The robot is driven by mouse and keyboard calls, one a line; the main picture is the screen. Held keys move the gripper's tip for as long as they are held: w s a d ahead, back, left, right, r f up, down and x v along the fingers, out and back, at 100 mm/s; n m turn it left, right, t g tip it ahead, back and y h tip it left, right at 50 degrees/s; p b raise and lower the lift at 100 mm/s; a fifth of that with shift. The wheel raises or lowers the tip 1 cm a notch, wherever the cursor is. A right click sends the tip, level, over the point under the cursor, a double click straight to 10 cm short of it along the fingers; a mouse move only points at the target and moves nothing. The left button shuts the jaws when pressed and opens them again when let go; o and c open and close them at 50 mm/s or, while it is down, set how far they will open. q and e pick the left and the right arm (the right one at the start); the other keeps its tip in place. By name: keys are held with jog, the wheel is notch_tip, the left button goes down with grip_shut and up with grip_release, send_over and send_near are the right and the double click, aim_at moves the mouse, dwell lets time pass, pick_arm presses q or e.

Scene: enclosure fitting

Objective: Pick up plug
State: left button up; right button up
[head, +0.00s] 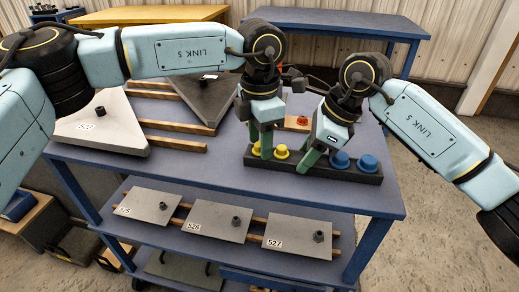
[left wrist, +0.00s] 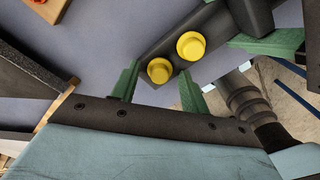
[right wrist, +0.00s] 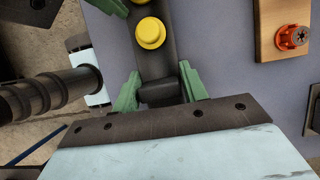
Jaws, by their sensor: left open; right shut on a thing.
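A dark rack (head: 318,171) near the table's front right edge carries two yellow plugs (head: 282,151) and two blue plugs (head: 368,163). My left gripper (head: 262,146) is open above the rack's left end. In the left wrist view, the yellow plugs (left wrist: 159,70) (left wrist: 191,45) show just beyond its empty fingers. My right gripper (head: 309,162) is low at the rack's middle, between the yellow and blue plugs. In the right wrist view its green fingers are shut on a dark piece (right wrist: 160,92); whether this is a plug and whether it is lifted, I cannot tell.
A red fitting (head: 302,121) sits on a wooden block behind the rack. A light plate (head: 105,130) and a dark plate (head: 205,95) lie on wooden rails to the left. Numbered plates (head: 298,232) lie on the lower shelf. My two grippers are close together.

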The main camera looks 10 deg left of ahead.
pick_arm(q)
grip_shut()
pick_arm(e)
jog(key=shift+f, duration=0.2)
jog(key=o, duration=0.9)
jog(key=shift+c, duration=0.2)
pick_arm(q)
notch_tip(320, 180, up, 10)
pick_arm(e)
jog(key=shift+o, duration=1.1)
jog(key=shift+r, duration=0.15)
